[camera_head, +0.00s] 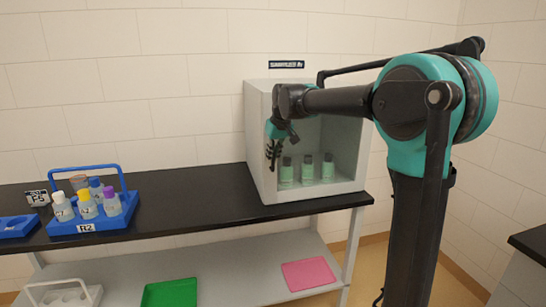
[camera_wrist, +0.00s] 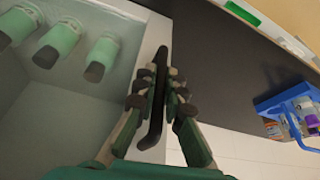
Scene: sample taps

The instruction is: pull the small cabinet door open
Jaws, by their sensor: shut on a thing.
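The small grey-white cabinet (camera_head: 257,125) stands at the right end of the black counter. Three green bottles with dark caps (camera_head: 308,172) show inside it through its front; they also show in the wrist view (camera_wrist: 62,38). I cannot tell whether the front is a clear door pane. My gripper (camera_head: 273,152) is at the left front edge of the cabinet. In the wrist view its fingers (camera_wrist: 157,88) are shut from both sides on a dark bar handle (camera_wrist: 154,130) beside the cabinet's pale edge strip (camera_wrist: 153,42). My arm hides part of the cabinet front.
A blue carrier (camera_head: 85,226) with several capped bottles stands left on the black counter (camera_head: 180,213). Counter between carrier and cabinet is clear. A green tray (camera_head: 170,293) and pink tray (camera_head: 309,274) lie on the lower shelf. Another dark counter (camera_head: 530,243) is at right.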

